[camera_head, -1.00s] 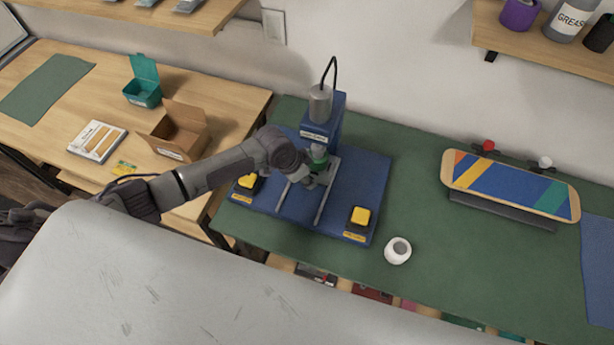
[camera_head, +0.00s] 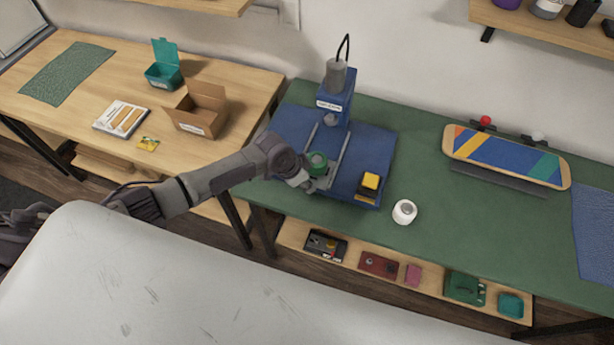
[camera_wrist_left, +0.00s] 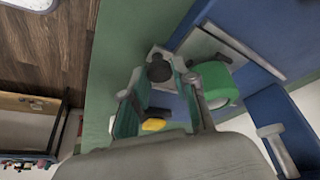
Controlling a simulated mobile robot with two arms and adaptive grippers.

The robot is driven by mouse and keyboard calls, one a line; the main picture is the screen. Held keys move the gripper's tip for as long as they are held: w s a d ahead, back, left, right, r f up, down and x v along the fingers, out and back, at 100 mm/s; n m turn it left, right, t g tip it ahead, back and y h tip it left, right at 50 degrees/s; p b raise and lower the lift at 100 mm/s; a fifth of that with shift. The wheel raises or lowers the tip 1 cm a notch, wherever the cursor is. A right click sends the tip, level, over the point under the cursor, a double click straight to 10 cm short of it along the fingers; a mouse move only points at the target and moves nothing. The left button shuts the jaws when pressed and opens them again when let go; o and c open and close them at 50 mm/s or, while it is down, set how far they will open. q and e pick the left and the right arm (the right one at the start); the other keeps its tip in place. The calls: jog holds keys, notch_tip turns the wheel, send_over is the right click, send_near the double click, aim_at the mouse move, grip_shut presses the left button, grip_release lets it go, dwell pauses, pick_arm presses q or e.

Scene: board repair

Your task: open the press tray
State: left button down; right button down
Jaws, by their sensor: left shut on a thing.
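The blue press (camera_head: 336,95) stands at the back of the green bench, with two grey rails (camera_head: 342,157) running forward on its blue base. The press tray, a light grey plate, shows in the left wrist view (camera_wrist_left: 205,48). It carries a green round part (camera_head: 317,162), which sits forward of the press ram, between the rails. My left gripper (camera_head: 309,182) is shut at the tray's front edge. In the left wrist view its fingers (camera_wrist_left: 163,90) close around the tray's handle, with a dark knob between their tips; the grip is partly hidden. My right gripper is out of view.
A yellow button box (camera_head: 369,184) is on the base's right front corner. A white round container (camera_head: 404,211) stands to its right. A striped skateboard deck (camera_head: 507,157) lies farther right. An open cardboard box (camera_head: 200,108) is on the left table. A lower shelf holds several parts.

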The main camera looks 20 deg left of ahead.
pick_arm(q)
jog(key=shift+s+r, duration=0.15)
jog(key=shift+r, duration=0.15)
jog(key=shift+w, duration=0.2)
jog(key=c, duration=0.9)
grip_release()
jog(key=shift+w+f, duration=0.35)
jog(key=shift+w, duration=0.25)
jog(key=shift+s+r, duration=0.1)
jog(key=shift+s, duration=0.05)
jog(key=shift+s+a+r, duration=0.15)
jog(key=shift+r, duration=0.4)
jog(key=v, duration=1.1)
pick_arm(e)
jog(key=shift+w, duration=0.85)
pick_arm(q)
jog(key=shift+s+f, duration=0.1)
jog(key=shift+s, duration=0.05)
